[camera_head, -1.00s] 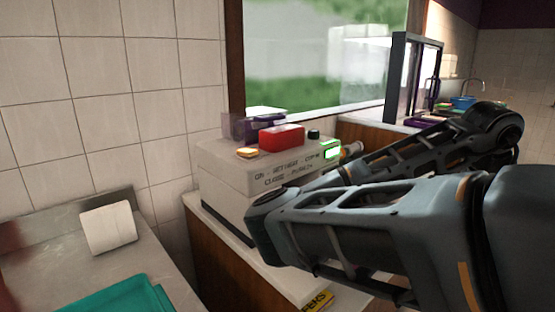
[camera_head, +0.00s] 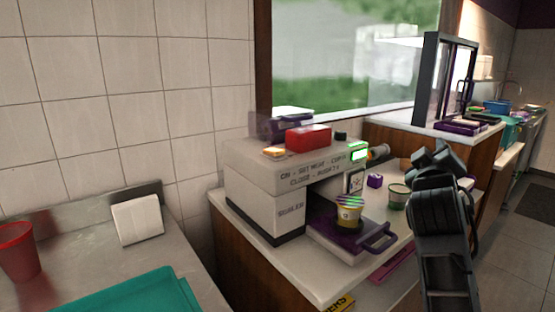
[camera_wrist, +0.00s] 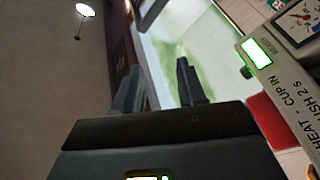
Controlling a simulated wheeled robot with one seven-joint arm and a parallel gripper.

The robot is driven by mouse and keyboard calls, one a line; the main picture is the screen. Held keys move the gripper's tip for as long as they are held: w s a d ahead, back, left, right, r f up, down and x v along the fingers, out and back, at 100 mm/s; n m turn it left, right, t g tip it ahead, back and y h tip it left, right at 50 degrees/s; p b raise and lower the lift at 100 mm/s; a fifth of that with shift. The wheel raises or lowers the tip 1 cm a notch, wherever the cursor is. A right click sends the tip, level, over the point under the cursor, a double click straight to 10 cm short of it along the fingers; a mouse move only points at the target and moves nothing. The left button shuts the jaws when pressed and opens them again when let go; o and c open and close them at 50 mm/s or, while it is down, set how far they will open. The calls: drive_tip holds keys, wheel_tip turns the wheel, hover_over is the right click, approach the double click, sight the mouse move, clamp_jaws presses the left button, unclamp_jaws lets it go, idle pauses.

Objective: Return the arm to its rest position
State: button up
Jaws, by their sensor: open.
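My gripper (camera_wrist: 159,66) shows in the wrist view with its two dark fingers apart and nothing between them. The fingers point up past the window, with a ceiling lamp at the upper left. In the head view my gripper (camera_head: 438,158) is at the top of my raised, folded arm, at the right. It is in front of the counter and apart from the white machine (camera_head: 262,163). The finger gap is hard to make out in the head view.
A purple tray (camera_head: 345,247) bearing a striped cup (camera_head: 349,211) sits at the machine's front. A green-rimmed cup (camera_head: 397,196) and a purple cube (camera_head: 375,181) stand near my arm. A red box (camera_head: 308,138) lies on the machine. A red cup (camera_head: 18,250) stands on the left counter.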

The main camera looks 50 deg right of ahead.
drive_tip(key=w+a+f+n+t+y, duration=0.5)
drive_tip(key=a+f, duration=0.3)
drive_tip(key=a, duration=0.3)
drive_tip(key=w+a+f+n+t+y, duration=0.3)
drive_tip(key=a+f+n+t+y, duration=0.35)
drive_tip(key=a, duration=0.45)
drive_tip(key=s+a+f+m+y, duration=0.2)
drive_tip(key=s+a, duration=0.5)
drive_tip(key=a, duration=0.4)
drive_tip(key=s+a+f+m+y, duration=0.3)
drive_tip(key=s+a+f+y, duration=0.2)
drive_tip(key=s+a, duration=0.3)
drive_tip(key=a+y, duration=0.1)
drive_tip(key=a, duration=0.2)
drive_tip(key=shift+s+a, duration=0.15)
drive_tip(key=shift+a, duration=0.05)
